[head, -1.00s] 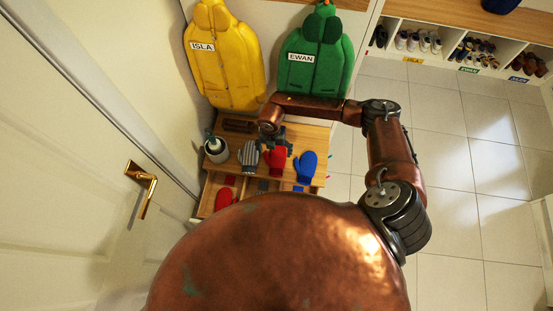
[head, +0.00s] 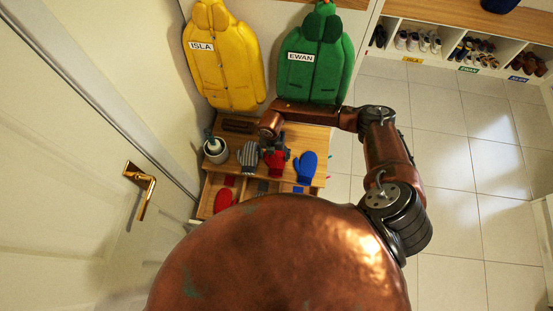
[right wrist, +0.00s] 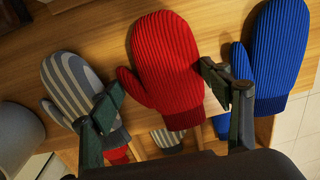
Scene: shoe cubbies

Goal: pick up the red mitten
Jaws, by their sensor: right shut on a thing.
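The red mitten (head: 275,167) lies on the wooden bench top between a grey striped mitten (head: 248,155) and a blue mitten (head: 306,166). My right gripper (head: 275,153) is over it, shut on it. In the right wrist view the fingers of my right gripper (right wrist: 162,92) stand on either side of the red mitten's (right wrist: 168,58) lower part, near the cuff. The striped mitten (right wrist: 80,90) is close to the left finger, and the blue mitten (right wrist: 277,55) is close behind the right finger. My left gripper is out of view.
A pale pot (head: 215,150) stands at the bench's left end. Below the top are open compartments with another red mitten (head: 223,200) in one. Yellow (head: 222,60) and green (head: 316,60) coats hang behind. Tiled floor (head: 460,160) is clear at right.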

